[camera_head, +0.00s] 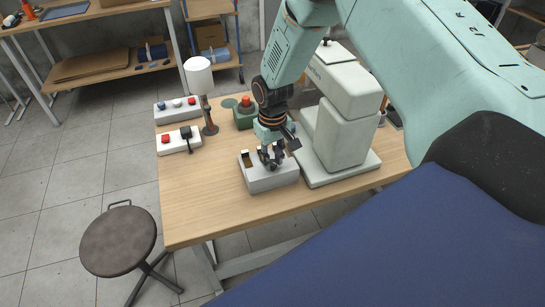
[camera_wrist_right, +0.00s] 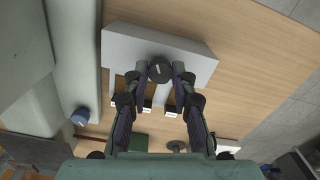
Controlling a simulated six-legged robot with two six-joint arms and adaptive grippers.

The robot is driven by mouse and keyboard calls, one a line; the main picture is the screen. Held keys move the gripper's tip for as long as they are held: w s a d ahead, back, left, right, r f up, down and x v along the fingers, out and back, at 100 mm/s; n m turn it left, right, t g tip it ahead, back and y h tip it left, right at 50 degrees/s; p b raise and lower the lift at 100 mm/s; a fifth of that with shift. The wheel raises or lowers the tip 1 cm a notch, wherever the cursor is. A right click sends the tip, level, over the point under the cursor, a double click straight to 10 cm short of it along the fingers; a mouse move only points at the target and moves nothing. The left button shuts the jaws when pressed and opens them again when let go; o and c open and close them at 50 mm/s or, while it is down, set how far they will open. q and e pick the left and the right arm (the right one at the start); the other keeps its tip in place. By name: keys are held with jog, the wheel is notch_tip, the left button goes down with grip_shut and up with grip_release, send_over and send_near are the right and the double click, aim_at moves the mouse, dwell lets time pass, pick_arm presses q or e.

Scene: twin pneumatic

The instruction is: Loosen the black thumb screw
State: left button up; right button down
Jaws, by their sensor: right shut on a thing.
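The black thumb screw (camera_wrist_right: 159,68) is a dark round knob on a light grey block (camera_wrist_right: 195,57) in the right wrist view. In the head view the same block (camera_head: 271,182) lies near the table's front edge, and the gripper hides most of the knob. My right gripper (camera_head: 271,159) reaches down onto the block from above. In the wrist view its two fingertips (camera_wrist_right: 160,73) touch the knob from both sides, shut on it. My left gripper is in neither view.
A large pale green machine (camera_head: 338,130) stands close to the right of the block. Behind are a lamp (camera_head: 199,77), a green box with a red button (camera_head: 246,112) and two white switch boxes (camera_head: 178,141). The wooden table (camera_head: 205,200) is clear at front left; a stool (camera_head: 118,241) stands beside it.

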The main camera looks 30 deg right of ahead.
aim_at(273, 162)
jog(key=n, duration=0.4)
jog(key=shift+n, duration=0.3)
jog(key=shift+n+b, duration=0.3)
jog(key=shift+n, duration=1.3)
jog(key=c, duration=1.1)
grip_release()
notch_tip(273, 162, up, 12)
